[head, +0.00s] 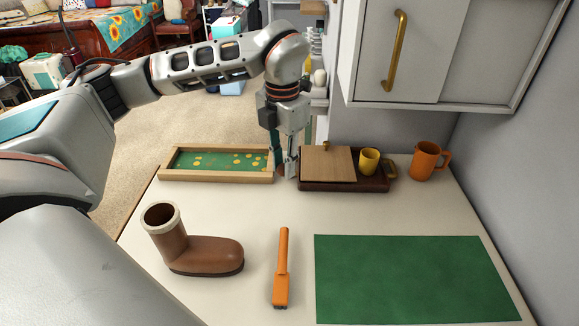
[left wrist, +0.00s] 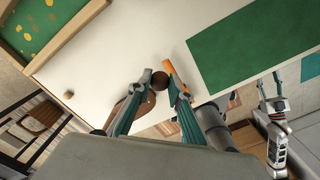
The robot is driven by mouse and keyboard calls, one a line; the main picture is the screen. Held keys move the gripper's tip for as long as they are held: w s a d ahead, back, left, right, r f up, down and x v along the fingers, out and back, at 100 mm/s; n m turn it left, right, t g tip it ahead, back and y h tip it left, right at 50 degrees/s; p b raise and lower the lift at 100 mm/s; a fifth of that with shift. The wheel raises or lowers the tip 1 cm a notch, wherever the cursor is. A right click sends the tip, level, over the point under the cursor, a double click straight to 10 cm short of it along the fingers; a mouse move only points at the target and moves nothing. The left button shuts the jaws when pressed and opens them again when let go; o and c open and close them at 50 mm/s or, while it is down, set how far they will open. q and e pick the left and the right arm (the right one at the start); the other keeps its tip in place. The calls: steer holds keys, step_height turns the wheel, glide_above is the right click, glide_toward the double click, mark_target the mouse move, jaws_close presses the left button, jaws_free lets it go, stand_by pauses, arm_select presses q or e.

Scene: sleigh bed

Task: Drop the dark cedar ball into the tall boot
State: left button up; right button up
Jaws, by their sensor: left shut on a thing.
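The tall brown boot (head: 185,240) stands upright on the white table at the front left, its pale-rimmed opening facing up. My left gripper (head: 283,168) points down at the back of the table, behind and to the right of the boot, between the framed green board and the dark tray. In the left wrist view the left gripper (left wrist: 161,82) is shut on the dark cedar ball (left wrist: 160,78), held at the fingertips. The boot (left wrist: 126,108) shows partly behind one finger there. My right gripper (left wrist: 272,88) shows at the right of that view; its jaw gap is unclear.
A framed green board (head: 168,177) lies at the back left. A dark tray (head: 345,186) holds a wooden panel and a yellow cup (head: 369,160). An orange mug (head: 427,161), an orange-handled tool (head: 282,262) and a green mat (head: 410,278) are also on the table. A cabinet (head: 430,50) overhangs the back right.

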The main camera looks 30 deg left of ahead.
arm_select(q)
steer(key=s+a+r+b, duration=0.1)
steer(key=s+a, duration=0.6)
steer(key=s, duration=0.5)
steer(key=s+a+r+b, duration=0.1)
steer(key=s+a, duration=0.7)
steer(key=s, duration=0.3)
steer(key=shift+s+a+r, duration=0.25)
steer(key=shift+s+a, duration=0.05)
steer(key=shift+s, duration=0.1)
arm_select(e)
step_height(320, 180, down, 2)
steer(key=shift+s+f, duration=0.15)
steer(key=shift+f, duration=0.05)
steer(key=shift+r, duration=0.1)
arm_select(q)
steer(key=o, duration=0.3)
arm_select(e)
steer(key=shift+r, duration=0.1)
arm_select(q)
steer(key=shift+o, duration=0.6)
